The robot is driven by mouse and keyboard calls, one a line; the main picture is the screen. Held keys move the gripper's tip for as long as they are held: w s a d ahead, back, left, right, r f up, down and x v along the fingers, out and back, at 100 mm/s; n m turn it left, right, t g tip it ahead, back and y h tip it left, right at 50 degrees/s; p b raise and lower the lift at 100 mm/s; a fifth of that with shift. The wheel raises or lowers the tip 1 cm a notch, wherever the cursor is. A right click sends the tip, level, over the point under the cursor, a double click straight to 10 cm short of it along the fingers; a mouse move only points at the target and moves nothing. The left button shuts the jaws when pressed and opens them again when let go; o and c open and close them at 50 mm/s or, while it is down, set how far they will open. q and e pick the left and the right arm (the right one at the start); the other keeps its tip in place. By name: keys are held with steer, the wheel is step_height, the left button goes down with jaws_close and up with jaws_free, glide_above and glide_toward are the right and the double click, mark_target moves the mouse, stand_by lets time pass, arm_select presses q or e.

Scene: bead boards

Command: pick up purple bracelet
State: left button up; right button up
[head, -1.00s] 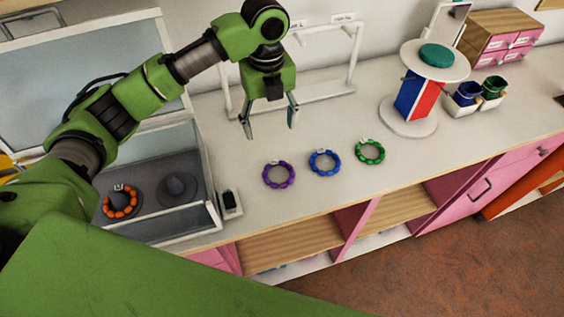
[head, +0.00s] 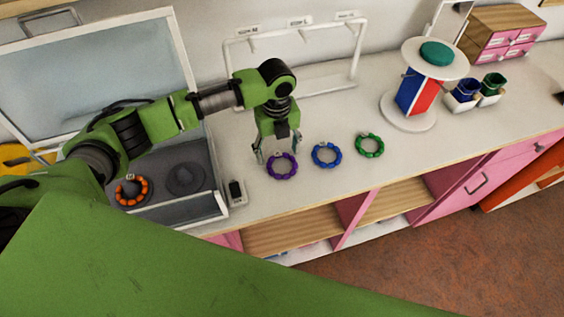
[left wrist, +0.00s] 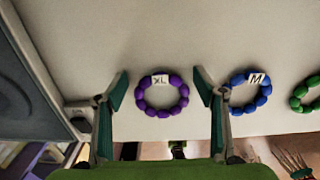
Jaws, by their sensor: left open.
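The purple bracelet (head: 282,166) lies flat on the white counter, the leftmost of three in the head view. In the left wrist view the purple bracelet (left wrist: 162,94) shows a white tag marked XL at its top. My left gripper (head: 279,157) points down at it, and its fingers are open. In the left wrist view the open fingertips of my left gripper (left wrist: 161,83) stand to the left and right of the bracelet, with gaps on both sides. I cannot tell how high the tips are above the counter. My right gripper is not in view.
A blue bracelet (head: 327,155) and a green bracelet (head: 370,145) lie to the right. A glass-walled case (head: 183,219) at left holds an orange bracelet (head: 131,191). A small dark-and-white item (head: 237,193) stands beside it. A white rack (head: 300,92) stands behind.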

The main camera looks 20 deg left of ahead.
arm_select(q)
steer(key=c, duration=1.1)
steer(key=shift+c, duration=0.2)
